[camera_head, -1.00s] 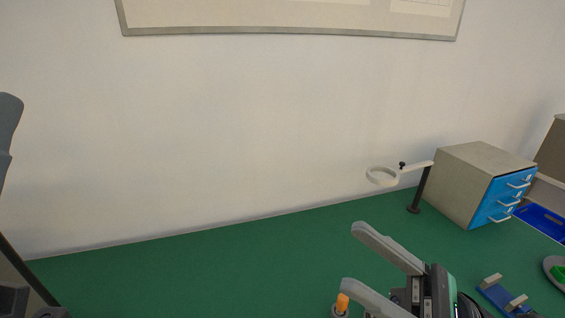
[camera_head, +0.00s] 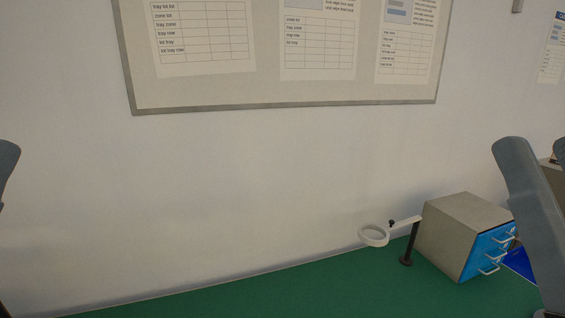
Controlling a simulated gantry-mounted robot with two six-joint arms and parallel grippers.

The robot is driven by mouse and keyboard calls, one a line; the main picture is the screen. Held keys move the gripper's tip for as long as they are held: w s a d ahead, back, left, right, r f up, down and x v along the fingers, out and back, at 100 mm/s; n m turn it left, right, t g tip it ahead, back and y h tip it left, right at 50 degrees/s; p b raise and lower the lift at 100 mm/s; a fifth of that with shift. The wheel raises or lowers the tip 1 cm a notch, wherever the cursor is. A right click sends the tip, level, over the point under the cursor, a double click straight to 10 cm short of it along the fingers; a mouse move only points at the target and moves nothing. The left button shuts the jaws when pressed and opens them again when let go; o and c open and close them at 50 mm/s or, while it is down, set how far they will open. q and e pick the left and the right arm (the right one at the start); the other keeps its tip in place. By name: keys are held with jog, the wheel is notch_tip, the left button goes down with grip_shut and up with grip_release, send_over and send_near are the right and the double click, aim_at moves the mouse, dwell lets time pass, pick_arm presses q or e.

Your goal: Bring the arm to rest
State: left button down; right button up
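My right arm shows as a grey link along the right edge of the head view, partly in front of the drawer cabinet. Its gripper is out of the picture. A small piece of my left arm shows at the left edge. The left gripper is not visible either. No bulb or other held object can be seen.
A green table (camera_head: 290,297) runs along the bottom, its visible middle clear. A ring on a stand (camera_head: 374,236) stands beside a grey cabinet with blue drawers (camera_head: 456,240). A blue tray (camera_head: 519,263) lies behind my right arm. A board with charts (camera_head: 270,90) hangs on the wall.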

notch_tip(320, 180, up, 28)
jog(key=r+p, duration=0.1)
jog(key=p, duration=2.4)
notch_tip(320, 180, down, 42)
jog(key=b, duration=4.1)
jog(key=shift+r, duration=0.2)
